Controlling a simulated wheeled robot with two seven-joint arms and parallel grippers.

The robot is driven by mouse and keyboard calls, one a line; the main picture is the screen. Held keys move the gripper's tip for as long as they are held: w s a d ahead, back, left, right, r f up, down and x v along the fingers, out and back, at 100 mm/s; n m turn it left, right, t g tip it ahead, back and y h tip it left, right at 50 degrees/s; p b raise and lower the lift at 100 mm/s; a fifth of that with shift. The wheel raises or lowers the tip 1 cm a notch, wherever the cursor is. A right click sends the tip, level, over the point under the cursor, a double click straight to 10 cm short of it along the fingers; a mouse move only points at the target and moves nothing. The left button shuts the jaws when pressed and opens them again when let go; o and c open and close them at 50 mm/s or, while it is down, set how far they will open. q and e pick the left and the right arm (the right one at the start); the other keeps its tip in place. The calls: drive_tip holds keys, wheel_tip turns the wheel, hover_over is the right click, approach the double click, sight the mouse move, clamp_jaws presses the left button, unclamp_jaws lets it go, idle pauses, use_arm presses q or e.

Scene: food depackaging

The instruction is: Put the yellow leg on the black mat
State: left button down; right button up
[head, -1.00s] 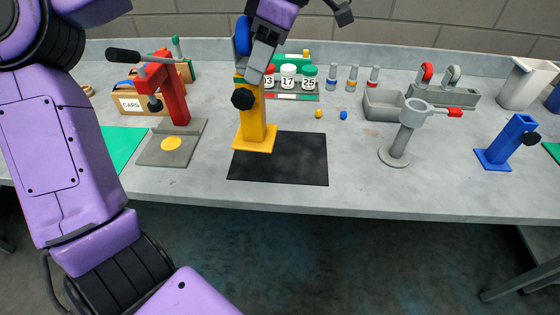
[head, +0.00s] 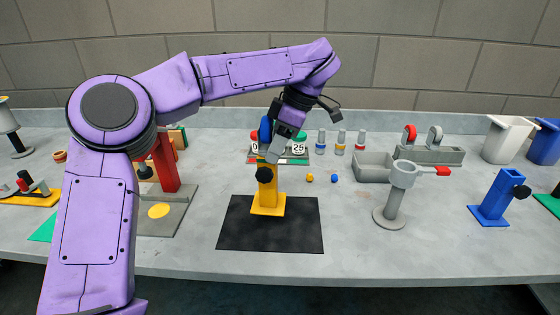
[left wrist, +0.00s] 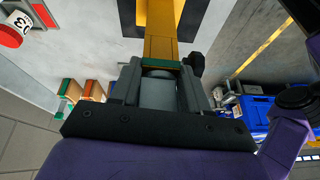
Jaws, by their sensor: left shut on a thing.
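The yellow leg (head: 267,190) is an upright square post with a flat foot and a black knob on its side. In the head view its foot overlaps the back middle of the black mat (head: 240,237); I cannot tell whether it touches the mat. My left gripper (head: 270,155) is shut on the top of the leg from above. In the left wrist view the leg (left wrist: 160,45) runs away from between the fingers (left wrist: 158,70), with its knob at the right. My right gripper is not in view.
A red press on a grey base (head: 170,222) stands left of the mat. A grey stand (head: 393,205) and a blue leg (head: 494,200) stand to the right. Small bottles (head: 340,145) and a grey bin (head: 374,166) are behind.

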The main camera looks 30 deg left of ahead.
use_arm(q)
drive_tip(key=f, duration=0.1)
drive_tip(key=w+f, duration=0.1)
drive_tip(key=f, duration=0.3)
drive_tip(key=shift+w+a, duration=0.15)
drive_tip(key=shift+w, duration=0.2)
drive_tip(key=c, duration=0.5)
unclamp_jaws()
drive_tip(key=p+v, duration=0.3)
drive_tip(key=v, duration=0.9)
drive_tip(key=shift+s+r, duration=0.15)
